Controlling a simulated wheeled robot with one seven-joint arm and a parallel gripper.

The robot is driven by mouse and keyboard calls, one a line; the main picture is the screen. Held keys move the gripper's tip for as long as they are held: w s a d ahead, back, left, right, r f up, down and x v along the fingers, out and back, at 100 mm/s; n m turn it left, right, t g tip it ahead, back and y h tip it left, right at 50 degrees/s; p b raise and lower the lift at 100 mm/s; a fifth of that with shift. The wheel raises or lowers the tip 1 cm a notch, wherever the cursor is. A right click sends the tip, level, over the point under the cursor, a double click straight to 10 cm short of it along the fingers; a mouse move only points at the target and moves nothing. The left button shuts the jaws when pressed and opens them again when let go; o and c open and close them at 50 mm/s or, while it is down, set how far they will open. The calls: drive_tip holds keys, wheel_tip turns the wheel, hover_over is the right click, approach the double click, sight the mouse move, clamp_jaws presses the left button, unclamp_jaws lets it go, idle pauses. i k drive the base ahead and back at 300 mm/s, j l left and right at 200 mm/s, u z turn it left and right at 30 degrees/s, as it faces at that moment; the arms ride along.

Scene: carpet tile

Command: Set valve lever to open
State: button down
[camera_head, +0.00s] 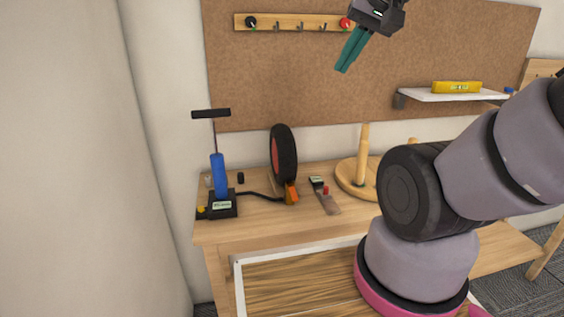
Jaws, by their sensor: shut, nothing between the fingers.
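My gripper (343,69) is at the top of the view, its teal fingers shut and pointing down and to the left. It is empty and well above the bench, apart from everything there. A blue hand pump (219,177) with a black T-handle stands on a black base at the left of the bench. A black hose runs from it to a small orange part (291,193) at the foot of an upright black wheel with a red inside (284,155). This may be the valve fitting; its lever is too small to make out.
The wooden bench (225,232) also holds a small tool with a dark and red top (324,196) and a round wooden stand (346,177). A hook rail (290,22) and a shelf with a yellow level (457,87) are on the wall. My arm hides the bench's right part.

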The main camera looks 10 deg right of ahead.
sight(293, 192)
drive_tip(key=k+z, duration=0.25)
drive_tip(key=k, duration=0.15)
drive_tip(key=k+l+z, duration=0.3)
drive_tip(key=k, duration=0.15)
drive_tip(key=j, duration=0.1)
